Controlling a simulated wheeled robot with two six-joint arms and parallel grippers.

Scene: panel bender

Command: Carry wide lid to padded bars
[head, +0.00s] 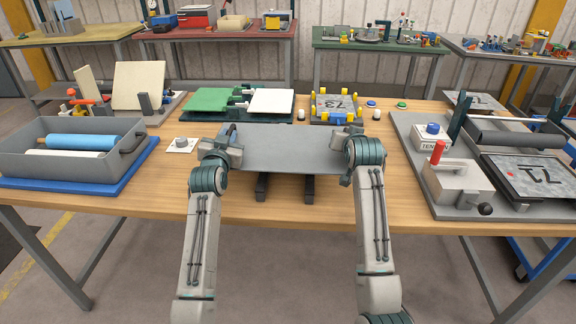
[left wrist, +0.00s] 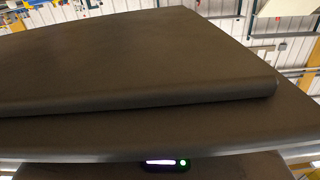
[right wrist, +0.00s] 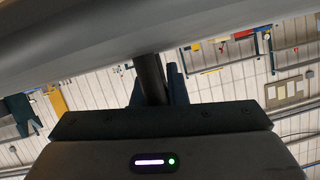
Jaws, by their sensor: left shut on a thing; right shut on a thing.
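The wide lid (head: 288,150) is a flat grey sheet, held roughly level between my two grippers over the middle of the bench. My left gripper (head: 230,146) is shut on its left edge. My right gripper (head: 347,141) is shut on its right edge. Two dark padded bars (head: 262,188) (head: 309,189) stick out under the lid's near edge; their far parts are hidden by it. I cannot tell whether the lid touches them. In the left wrist view a dark sheet, apparently the lid (left wrist: 130,65), fills much of the picture. The right wrist view shows a grey surface along the top.
A grey tray (head: 60,166) with blue and white rolls stands at left. A green and white fixture (head: 210,101) and a clamp block with yellow posts (head: 335,108) lie behind the lid. A grey station (head: 455,187) with a red-handled block is at right.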

